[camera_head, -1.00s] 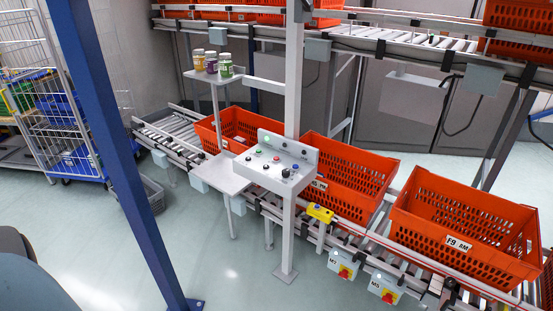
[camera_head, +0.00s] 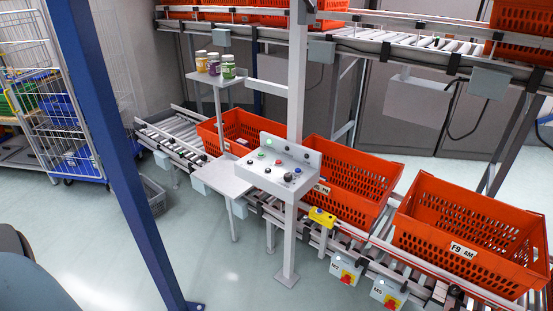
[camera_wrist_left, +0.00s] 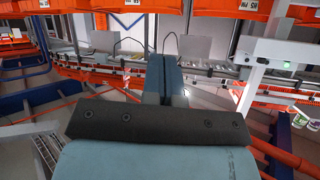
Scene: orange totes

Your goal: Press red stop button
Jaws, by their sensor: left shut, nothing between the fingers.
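A light grey control box (camera_head: 264,172) stands on a post near the middle of the head view. Its sloped top carries several small buttons, including a green, a blue and a dark one. A small red button (camera_head: 278,162) sits among them. My left gripper (camera_wrist_left: 164,62) shows in the left wrist view, with its two fingers together and nothing between them. Neither gripper shows in the head view, so I cannot tell the left gripper's distance to the control box. My right gripper is not in view.
Orange totes (camera_head: 345,178) stand on the roller conveyor behind the box. Two lower boxes (camera_head: 346,268) carry red knobs on yellow plates. Several jars (camera_head: 214,64) stand on a small shelf. A blue post (camera_head: 112,160) crosses the left; pale floor lies in front.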

